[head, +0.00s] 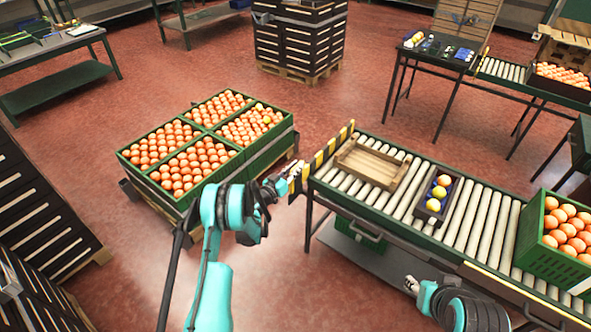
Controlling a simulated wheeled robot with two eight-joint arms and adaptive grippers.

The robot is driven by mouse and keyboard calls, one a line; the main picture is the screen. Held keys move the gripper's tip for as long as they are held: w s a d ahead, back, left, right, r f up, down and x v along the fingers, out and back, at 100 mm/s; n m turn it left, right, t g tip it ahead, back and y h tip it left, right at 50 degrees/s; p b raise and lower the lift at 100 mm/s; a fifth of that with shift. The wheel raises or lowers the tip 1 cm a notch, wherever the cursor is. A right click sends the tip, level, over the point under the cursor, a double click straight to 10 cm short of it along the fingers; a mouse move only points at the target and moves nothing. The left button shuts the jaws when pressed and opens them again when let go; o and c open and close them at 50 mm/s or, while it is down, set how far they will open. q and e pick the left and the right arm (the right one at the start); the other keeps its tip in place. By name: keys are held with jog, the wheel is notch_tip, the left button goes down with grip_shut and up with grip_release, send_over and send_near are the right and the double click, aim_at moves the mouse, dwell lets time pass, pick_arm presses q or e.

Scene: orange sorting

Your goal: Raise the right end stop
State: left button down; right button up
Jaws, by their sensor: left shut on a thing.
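A black-and-yellow striped end stop (331,147) stands across the left end of the near roller conveyor (478,222). Its upper edge is above the rollers. My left gripper (291,180) is at the near end of this stop, shut on it; the fingers partly hide the grip. No other end stop shows clearly on this conveyor, whose right end runs out of the picture. My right gripper (411,284) is low in front of the conveyor, away from the stop. It is too small to tell whether its fingers are open.
On the rollers are an empty wooden crate (346,163), a dark tray (432,204) with a few fruits and a green crate (545,254) of oranges. A pallet of full orange crates (250,153) stands left of the conveyor. Dark slatted crates (40,213) stand at the far left.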

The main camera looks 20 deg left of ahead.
pick_arm(q)
jog(key=c, duration=1.5)
grip_release()
jog(key=shift+r, duration=0.2)
jog(key=shift+f, duration=0.1)
jog(key=v, duration=0.7)
jog(key=shift+s, duration=0.2)
